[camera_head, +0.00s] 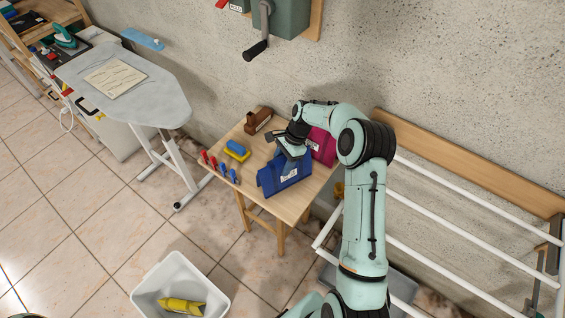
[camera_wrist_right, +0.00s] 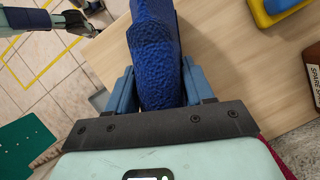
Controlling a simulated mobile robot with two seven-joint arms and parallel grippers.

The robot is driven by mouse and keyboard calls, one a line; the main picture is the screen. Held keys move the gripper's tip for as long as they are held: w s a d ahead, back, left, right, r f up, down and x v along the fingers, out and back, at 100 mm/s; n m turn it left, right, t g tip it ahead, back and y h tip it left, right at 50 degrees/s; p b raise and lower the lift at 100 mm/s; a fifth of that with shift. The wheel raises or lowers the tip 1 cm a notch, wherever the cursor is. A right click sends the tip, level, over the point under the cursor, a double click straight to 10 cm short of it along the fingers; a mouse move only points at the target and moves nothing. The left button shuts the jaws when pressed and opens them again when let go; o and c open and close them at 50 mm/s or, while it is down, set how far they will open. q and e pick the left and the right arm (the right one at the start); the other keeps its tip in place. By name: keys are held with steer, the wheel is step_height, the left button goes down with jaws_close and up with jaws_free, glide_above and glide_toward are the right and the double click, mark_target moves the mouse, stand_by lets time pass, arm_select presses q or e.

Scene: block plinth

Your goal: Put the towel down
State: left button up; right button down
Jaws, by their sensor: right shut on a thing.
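The blue towel (camera_head: 270,182) hangs from my right gripper (camera_head: 292,150) over the wooden table, close to its surface; I cannot tell whether it rests on it. In the right wrist view the towel (camera_wrist_right: 155,55) is a thick, rough-textured fold between the two blue-grey fingers (camera_wrist_right: 158,88), which are shut on it. A magenta cloth-like thing (camera_head: 323,147) lies just to the right of the gripper, partly hidden by my arm. My left arm seems to show at the upper left of the wrist view; its gripper (camera_wrist_right: 90,12) is too small and cut off to read.
On the wooden table (camera_head: 256,203) are a blue-and-yellow sponge (camera_head: 237,150), a brown box (camera_head: 257,121) and several red and blue small items (camera_head: 213,163). An ironing board (camera_head: 160,100) stands left, a white rack (camera_head: 425,250) right. A white bin (camera_head: 160,275) is on the floor.

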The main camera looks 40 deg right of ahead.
steer(key=shift+f, duration=0.1)
steer(key=shift+c, duration=2.1)
jaws_free()
steer(key=p+v, duration=0.1)
steer(key=v, duration=1.1)
arm_select(q)
steer(key=shift+w+r, duration=0.85)
steer(key=shift+r, duration=0.05)
arm_select(e)
steer(key=shift+s+a, duration=0.1)
steer(key=shift+a, duration=0.05)
